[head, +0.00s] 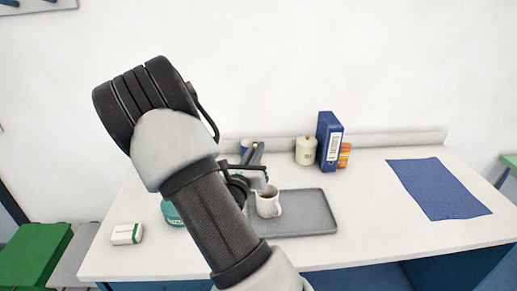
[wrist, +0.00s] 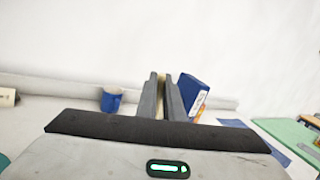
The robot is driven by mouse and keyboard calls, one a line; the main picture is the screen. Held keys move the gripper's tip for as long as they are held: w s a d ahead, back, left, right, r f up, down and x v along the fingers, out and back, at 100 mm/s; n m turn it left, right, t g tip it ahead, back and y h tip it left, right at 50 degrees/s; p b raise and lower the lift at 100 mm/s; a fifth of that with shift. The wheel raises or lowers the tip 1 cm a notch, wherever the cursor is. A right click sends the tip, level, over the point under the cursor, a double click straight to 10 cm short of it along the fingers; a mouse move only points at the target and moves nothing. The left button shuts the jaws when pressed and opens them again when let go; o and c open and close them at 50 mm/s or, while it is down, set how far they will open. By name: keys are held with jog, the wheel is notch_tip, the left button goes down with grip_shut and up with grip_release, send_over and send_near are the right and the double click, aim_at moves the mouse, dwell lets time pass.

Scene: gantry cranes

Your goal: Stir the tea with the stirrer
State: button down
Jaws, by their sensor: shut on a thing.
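A white mug (head: 268,206) with brown tea stands upright on a grey tray (head: 310,212) in the head view.
A blue cup (wrist: 111,100) stands at the back. A cream canister (head: 306,152), a blue binder (head: 327,140) and an orange box (head: 344,156) stand along the back edge. A blue mat (head: 438,188) lies right; a small white-green box (head: 126,234) lies left. The tabletop (head: 372,200) between tray and mat is clear.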

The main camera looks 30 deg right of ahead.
notch_tip(320, 180, down, 11)
jog(key=d+b, duration=0.1)
jog(key=b, duration=0.7)
jog(key=shift+s+f, duration=0.15)
jog(key=shift+s, duration=0.1)
jog(key=shift+a, duration=0.1)
dwell(0.4)
